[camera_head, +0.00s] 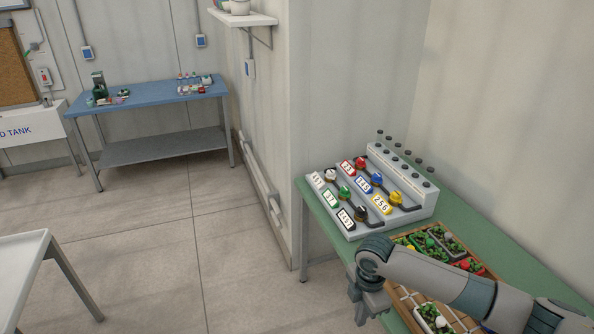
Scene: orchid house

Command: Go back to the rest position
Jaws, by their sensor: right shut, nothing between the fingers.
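My right gripper (368,303) is at the lower right, in front of the near edge of the green table (480,225). Its arm comes in from the right and crosses over the table. The gripper is shut and holds nothing. My left gripper is not in view.
On the green table stands a grey console (408,210) with coloured knobs and number labels. A wooden tray (402,241) with small plants lies partly under my right arm. A blue table (150,93) is at the back left, a white table (20,262) at the lower left. The floor between is clear.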

